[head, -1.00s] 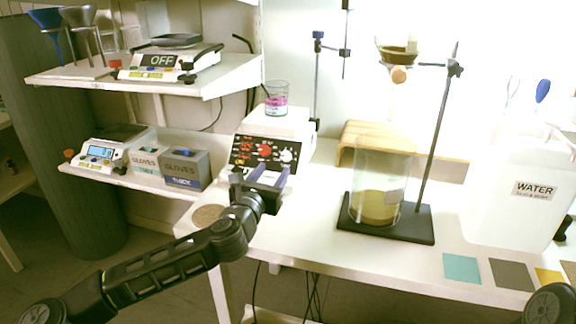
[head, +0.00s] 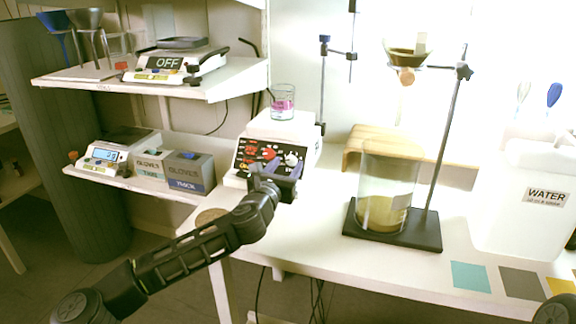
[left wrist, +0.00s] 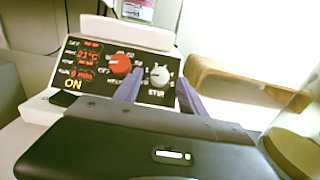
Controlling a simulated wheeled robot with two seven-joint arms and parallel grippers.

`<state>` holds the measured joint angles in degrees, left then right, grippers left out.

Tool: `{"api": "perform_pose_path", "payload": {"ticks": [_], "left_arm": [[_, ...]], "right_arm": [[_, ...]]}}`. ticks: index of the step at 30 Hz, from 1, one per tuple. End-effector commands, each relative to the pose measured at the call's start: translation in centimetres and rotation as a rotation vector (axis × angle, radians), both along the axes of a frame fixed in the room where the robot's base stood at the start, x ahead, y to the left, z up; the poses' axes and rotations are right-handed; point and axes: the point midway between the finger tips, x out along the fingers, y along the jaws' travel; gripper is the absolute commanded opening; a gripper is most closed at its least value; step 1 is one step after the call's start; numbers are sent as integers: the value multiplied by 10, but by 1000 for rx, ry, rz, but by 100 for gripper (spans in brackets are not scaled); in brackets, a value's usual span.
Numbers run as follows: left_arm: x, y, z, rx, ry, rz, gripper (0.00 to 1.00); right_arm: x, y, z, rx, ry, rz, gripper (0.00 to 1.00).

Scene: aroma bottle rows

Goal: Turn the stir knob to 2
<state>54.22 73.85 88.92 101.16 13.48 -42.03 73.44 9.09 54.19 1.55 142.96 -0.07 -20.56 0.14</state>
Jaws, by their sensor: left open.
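The stirrer hotplate (head: 284,130) stands on the bench, with a black front panel (head: 262,157) facing me. In the left wrist view the panel carries a red knob (left wrist: 121,64) and, to its right, a grey-white stir knob (left wrist: 159,75) above the word STIR. The display reads 21°C, with ON below it. My left gripper (head: 278,180) is in front of the panel. In the left wrist view its two fingers (left wrist: 158,92) are apart and point at the stir knob, one at each side below it. I cannot tell whether they touch it. My right gripper is not in view.
A beaker with pink liquid (head: 283,103) stands on the hotplate. To the right are a large beaker (head: 386,190) on a black stand base (head: 420,232), a wooden rack (head: 352,150) and a water container (head: 530,205). Glove boxes (head: 190,172) sit on the left shelf.

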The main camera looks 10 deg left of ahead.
Motion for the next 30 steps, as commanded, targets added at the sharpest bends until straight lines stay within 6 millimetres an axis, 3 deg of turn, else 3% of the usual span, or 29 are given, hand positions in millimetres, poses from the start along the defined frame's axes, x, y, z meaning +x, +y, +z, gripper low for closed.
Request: {"api": "perform_pose_path", "payload": {"ticks": [5,13,30], "left_arm": [[13,-1,0,-1,0,0,49],[14,-1,0,0,0,0,49],[14,-1,0,0,0,1,2]], "right_arm": [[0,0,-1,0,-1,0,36],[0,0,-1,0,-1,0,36],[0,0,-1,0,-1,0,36]]}}
